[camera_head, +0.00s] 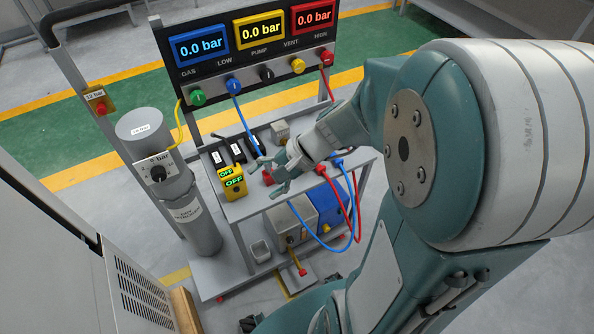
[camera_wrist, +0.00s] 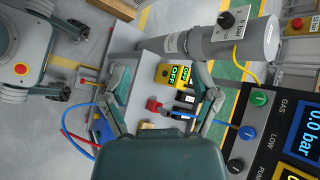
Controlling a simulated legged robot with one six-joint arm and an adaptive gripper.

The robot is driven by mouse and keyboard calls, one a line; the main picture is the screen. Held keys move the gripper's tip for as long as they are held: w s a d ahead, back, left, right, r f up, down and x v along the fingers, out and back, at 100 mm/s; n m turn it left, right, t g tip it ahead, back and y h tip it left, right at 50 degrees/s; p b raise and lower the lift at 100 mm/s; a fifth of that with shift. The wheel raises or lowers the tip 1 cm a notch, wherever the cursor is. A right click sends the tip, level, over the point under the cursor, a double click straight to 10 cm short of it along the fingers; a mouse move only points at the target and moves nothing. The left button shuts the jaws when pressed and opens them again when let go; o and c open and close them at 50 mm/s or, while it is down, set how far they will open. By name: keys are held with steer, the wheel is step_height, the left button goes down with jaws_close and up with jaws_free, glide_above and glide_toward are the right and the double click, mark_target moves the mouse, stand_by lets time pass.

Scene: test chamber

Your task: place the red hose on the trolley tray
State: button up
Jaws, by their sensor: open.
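The red hose (camera_head: 357,215) hangs in a loop off the right side of the trolley, with a red end fitting (camera_head: 321,169) at the tray edge; a red length also runs down from the panel's HIGH port. In the wrist view the red hose (camera_wrist: 73,139) curves beside a blue one. The grey trolley tray (camera_head: 254,203) lies under my gripper (camera_head: 268,176). My gripper is open, its fingers spread (camera_wrist: 164,110) over the tray. A small red piece (camera_wrist: 153,104) shows between them on the tray; I cannot tell if it belongs to the hose.
A grey cylinder (camera_head: 205,225) stands left of the trolley. The gauge panel (camera_head: 250,40) rises behind, with blue and yellow hoses. A grey and blue unit (camera_head: 296,222) sits on the lower shelf.

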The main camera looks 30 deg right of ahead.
steer(key=s+d+r+n+t+h, duration=0.2)
steer(key=s+r+n+h, duration=0.6)
steer(key=r+n+h, duration=0.1)
steer(key=shift+s+d+r+n+t, duration=0.35)
steer(key=shift+d+r+n+t, duration=0.05)
steer(key=shift+r+n, duration=0.55)
steer(key=shift+o, duration=0.3)
stand_by(1.2)
